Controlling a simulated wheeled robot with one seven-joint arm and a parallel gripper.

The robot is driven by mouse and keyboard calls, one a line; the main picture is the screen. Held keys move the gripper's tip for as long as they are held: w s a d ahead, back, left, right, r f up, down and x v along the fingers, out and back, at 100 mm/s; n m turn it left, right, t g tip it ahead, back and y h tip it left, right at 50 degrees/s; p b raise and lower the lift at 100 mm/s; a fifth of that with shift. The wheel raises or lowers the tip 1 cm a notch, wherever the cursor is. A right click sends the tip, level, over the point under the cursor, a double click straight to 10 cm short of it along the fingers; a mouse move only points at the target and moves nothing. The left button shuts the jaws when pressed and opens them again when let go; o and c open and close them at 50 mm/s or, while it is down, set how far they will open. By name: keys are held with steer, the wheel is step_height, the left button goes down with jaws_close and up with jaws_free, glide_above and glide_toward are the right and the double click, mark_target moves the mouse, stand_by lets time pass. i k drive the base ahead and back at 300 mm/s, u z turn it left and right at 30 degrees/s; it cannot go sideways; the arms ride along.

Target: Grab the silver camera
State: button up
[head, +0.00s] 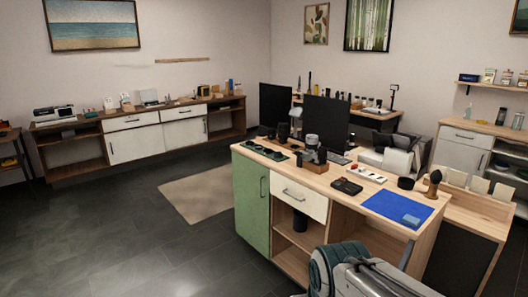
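A camera with a silver-grey top and dark body (312,149) stands on the wooden top of the desk in the middle of the head view, near the desk's back edge. It is small in the picture, so its details are hard to make out. Part of my own arm shows at the bottom edge, in front of the desk and well apart from the camera. The fingers of my gripper are not in view.
The desk (325,182) also bears dark lenses (283,133), a white power strip (362,172), a black device (347,187) and a blue mat (398,207). Black monitors stand behind. Open floor (135,235) lies left of the desk's green door (250,201).

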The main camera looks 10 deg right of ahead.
mark_target(307, 156)
steer(key=u, duration=0.35)
steer(key=i, duration=2.9)
steer(key=z, duration=1.6)
steer(key=i, duration=0.8)
steer(key=z, duration=0.7)
